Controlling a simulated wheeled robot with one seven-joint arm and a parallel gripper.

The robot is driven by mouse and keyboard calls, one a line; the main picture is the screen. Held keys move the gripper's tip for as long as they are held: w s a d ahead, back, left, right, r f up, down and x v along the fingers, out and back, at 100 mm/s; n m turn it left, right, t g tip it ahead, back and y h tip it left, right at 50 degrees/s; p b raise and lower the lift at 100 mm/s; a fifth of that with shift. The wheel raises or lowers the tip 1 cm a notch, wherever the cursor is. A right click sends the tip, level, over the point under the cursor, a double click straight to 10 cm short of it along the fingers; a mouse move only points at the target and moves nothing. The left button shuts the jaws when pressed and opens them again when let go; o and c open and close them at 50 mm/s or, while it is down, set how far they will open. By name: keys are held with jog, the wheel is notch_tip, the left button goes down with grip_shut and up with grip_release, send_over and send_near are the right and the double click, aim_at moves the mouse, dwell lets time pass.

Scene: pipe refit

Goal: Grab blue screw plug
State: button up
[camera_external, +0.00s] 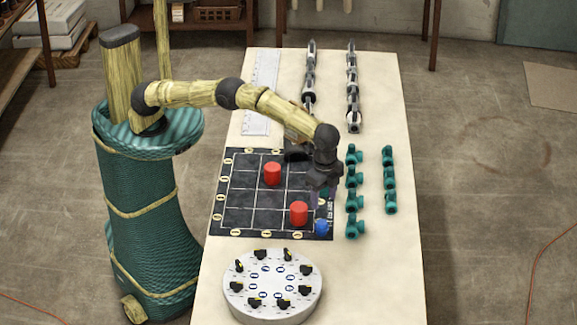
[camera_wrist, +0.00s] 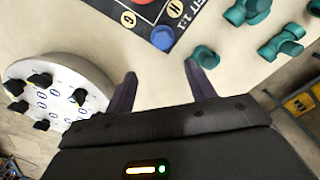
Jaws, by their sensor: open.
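The blue screw plug (camera_external: 321,227) is a small round piece at the lower right corner of the black grid mat (camera_external: 235,190). In the wrist view the blue screw plug (camera_wrist: 162,38) lies on the mat's edge, beyond the fingertips and between their lines. My gripper (camera_external: 322,198) is above the right side of the mat, just behind the plug in the external view. In the wrist view my gripper (camera_wrist: 160,72) has its two dark fingers wide apart with nothing between them.
Two red cylinders (camera_external: 299,213) (camera_external: 272,173) stand on the mat. Several teal pipe fittings (camera_external: 354,203) lie right of it. A round white dial board (camera_external: 272,288) sits in front. Grey valve parts (camera_external: 353,90) and a white ruler (camera_external: 262,90) lie at the back. The table's front right is clear.

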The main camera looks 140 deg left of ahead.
aim_at(323, 222)
notch_tip(323, 222, down, 7)
jog(key=shift+f+p, duration=0.15)
jog(key=shift+p, duration=0.2)
jog(key=shift+s+f, duration=0.1)
jog(key=f, duration=0.1)
jog(key=f+p, duration=0.1)
jog(key=f, duration=0.2)
jog(key=shift+s+a, duration=0.35)
jog(key=shift+a, duration=0.05)
jog(key=shift+f, duration=0.5)
jog(key=c, duration=0.8)
